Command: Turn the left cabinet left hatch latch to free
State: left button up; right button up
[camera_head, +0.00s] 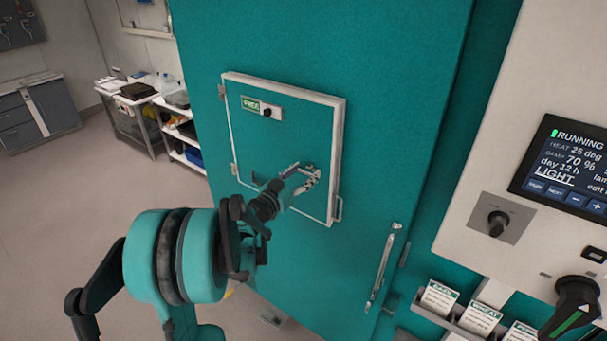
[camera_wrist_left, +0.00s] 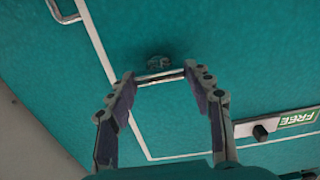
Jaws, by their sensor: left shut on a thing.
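The left hatch (camera_head: 290,125) is a teal panel with a white frame on the tall teal cabinet door. My left gripper (camera_head: 308,176) reaches its lower middle part. In the left wrist view, a pale metal latch bar (camera_wrist_left: 160,76) spans between the two fingertips of my left gripper (camera_wrist_left: 160,78), with a round metal pivot (camera_wrist_left: 158,62) just beyond it. The fingers are shut on the bar's two ends. In the head view the fingers mostly hide the latch. A green FREE label (camera_head: 251,104) with a small dark knob beside it sits at the hatch's upper left. My right gripper is out of view.
A small handle (camera_head: 338,209) is on the hatch's right edge. A long vertical door handle (camera_head: 384,265) stands lower right. A control panel with a screen (camera_head: 565,165) and dials is at right. A white shelf cart (camera_head: 150,105) stands at left; the floor there is clear.

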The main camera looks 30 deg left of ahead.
pick_arm(q)
jog(key=n+b, duration=0.2)
jog(key=n, duration=0.1)
jog(key=shift+f+n, duration=0.1)
jog(key=shift+n, duration=0.3)
jog(key=n+b, duration=0.2)
jog(key=n, duration=0.2)
jog(key=shift+a+n, duration=0.15)
jog(key=shift+n, duration=0.15)
jog(key=n+b, duration=0.2)
jog(key=n, duration=0.2)
jog(key=shift+f+n+b, duration=0.1)
jog(key=shift+n+b, duration=0.55)
jog(key=shift+n, duration=2.05)
jog(key=o, duration=1.1)
jog(key=shift+o, duration=0.2)
